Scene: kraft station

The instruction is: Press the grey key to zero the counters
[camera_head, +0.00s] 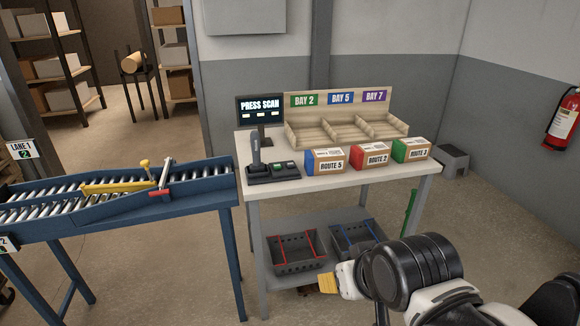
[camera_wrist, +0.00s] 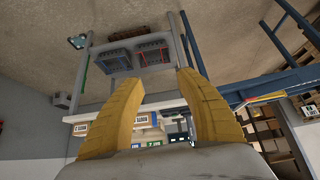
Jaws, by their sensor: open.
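A dark key box (camera_head: 286,177) sits at the left front of the white table, with a handheld scanner (camera_head: 255,152) standing at its back left. A green key (camera_head: 284,165) shows on its right part. A paler key to its left is too small to tell clearly as the grey key. A black screen (camera_head: 260,110) behind it reads "PRESS SCAN". My gripper (camera_head: 345,280) is low in front of the table, right of and well below the key box. In the wrist view its yellow fingers (camera_wrist: 158,78) stand apart with nothing between them.
A wooden bay rack (camera_head: 335,140) and three route boxes, ROUTE 5 (camera_head: 325,160), ROUTE 2 (camera_head: 371,155) and ROUTE 3 (camera_head: 411,149), occupy the table (camera_head: 330,182). Two dark crates are on the lower shelf (camera_head: 283,281). A blue roller conveyor (camera_head: 185,205) stands at the left.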

